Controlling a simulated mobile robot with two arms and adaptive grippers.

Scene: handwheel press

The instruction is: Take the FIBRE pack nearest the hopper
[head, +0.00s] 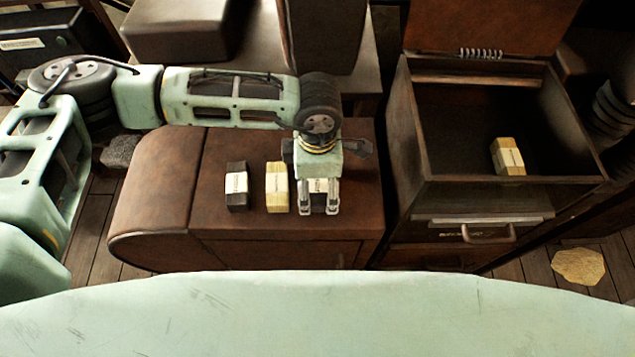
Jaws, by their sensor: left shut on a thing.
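My left gripper (319,208) points down over the brown cabinet top (225,150), shut on a dark pack with a white label (319,186). The fingers stand at its left and right sides and the hand hides its upper part. To its left on the same top stand a yellow pack with a pale label (277,188) and another dark pack with a white label (236,194). The label print is too small to read. The held pack is the one of these closest to the open bin at the right. My right gripper is not in view.
The open dark bin (398,130) has its lid (490,25) raised, and a yellow pack (508,156) lies inside. A drawer handle (488,234) sticks out from its front. Brown blocks stand behind the cabinet. A pale flat stone-like piece (578,266) lies on the floor.

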